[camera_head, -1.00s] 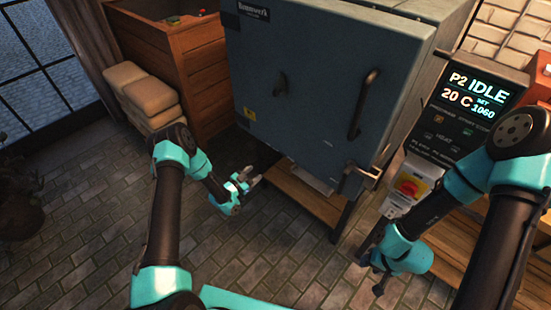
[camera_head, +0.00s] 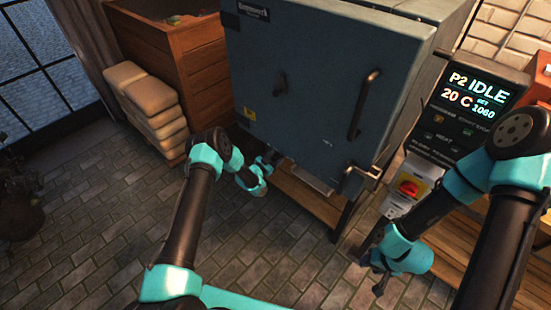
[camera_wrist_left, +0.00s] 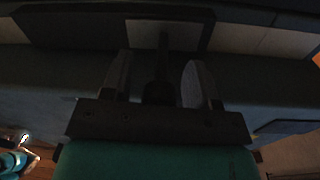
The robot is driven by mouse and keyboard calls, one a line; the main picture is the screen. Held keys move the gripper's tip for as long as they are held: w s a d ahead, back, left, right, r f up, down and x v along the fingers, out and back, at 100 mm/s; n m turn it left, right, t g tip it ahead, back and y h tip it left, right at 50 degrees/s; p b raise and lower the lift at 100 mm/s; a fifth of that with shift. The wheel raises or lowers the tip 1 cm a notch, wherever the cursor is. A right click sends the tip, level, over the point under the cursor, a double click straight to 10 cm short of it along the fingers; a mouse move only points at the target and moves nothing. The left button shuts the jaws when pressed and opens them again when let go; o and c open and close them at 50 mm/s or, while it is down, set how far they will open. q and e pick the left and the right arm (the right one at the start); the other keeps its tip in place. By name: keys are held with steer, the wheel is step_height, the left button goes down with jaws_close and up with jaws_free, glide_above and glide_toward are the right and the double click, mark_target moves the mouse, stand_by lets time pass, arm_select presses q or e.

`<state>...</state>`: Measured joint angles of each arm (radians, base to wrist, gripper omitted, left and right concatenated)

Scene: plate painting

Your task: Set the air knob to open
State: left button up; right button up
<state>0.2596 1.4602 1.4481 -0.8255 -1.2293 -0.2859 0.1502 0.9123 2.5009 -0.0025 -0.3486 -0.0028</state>
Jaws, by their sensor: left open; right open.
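The kiln (camera_head: 310,90) is a blue-grey box with a small dark knob (camera_head: 280,85) on its front. I cannot tell whether this is the air knob. My left gripper (camera_head: 271,159) is at the kiln's lower front edge, partly hidden by its own wrist. In the left wrist view its two fingers (camera_wrist_left: 157,80) are apart, with a dark upright rod-like part (camera_wrist_left: 161,58) between them, before a pale panel; contact cannot be told. My right gripper (camera_head: 378,280) hangs low at the right, open, away from the kiln.
A control panel (camera_head: 465,115) reading IDLE and 20 C stands right of the kiln, above a red and yellow switch (camera_head: 409,188). A door handle (camera_head: 364,105) and a latch (camera_head: 360,173) stick out from the kiln. Stacked pale sacks (camera_head: 145,95) stand left.

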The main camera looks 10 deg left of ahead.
arm_select(q)
jaws_close()
stand_by(0.5)
